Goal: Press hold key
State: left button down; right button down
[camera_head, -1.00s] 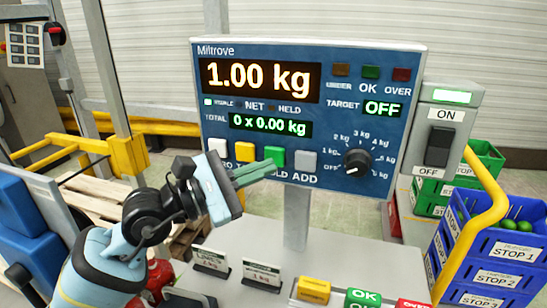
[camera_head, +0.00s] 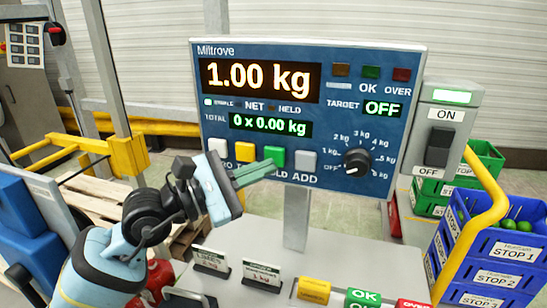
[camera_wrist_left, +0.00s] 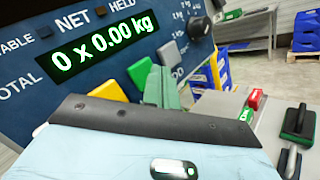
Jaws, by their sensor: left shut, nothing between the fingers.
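The blue scale panel (camera_head: 330,110) stands upright and reads 1.00 kg, with a total of 0 x 0.00 kg; the HELD lamp looks unlit. Below the displays is a row of keys: white, yellow, a green key (camera_head: 275,154) above the partly covered HOLD label, and a grey ADD key (camera_head: 305,160). My left gripper (camera_head: 268,166) is shut and empty, its green fingertips at the green key's lower left; I cannot tell whether they touch it. In the left wrist view the fingers (camera_wrist_left: 162,88) are just in front of the green key (camera_wrist_left: 140,72). My right gripper is not in view.
A dial (camera_head: 356,161) sits right of the keys. An ON/OFF switch box (camera_head: 443,135) stands beside the panel. Small label cards (camera_head: 262,275) and coloured blocks (camera_head: 314,290) are on the counter below. Blue crates (camera_head: 500,250) are at the right.

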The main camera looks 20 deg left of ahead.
pick_arm(q)
jog(key=shift+w, duration=0.15)
dwell(0.3)
jog(key=shift+w, duration=0.3)
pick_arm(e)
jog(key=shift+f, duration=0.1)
pick_arm(q)
jog(key=shift+w, duration=0.35)
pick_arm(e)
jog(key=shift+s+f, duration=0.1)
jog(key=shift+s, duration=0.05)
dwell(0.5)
pick_arm(q)
jog(key=shift+s, duration=0.8)
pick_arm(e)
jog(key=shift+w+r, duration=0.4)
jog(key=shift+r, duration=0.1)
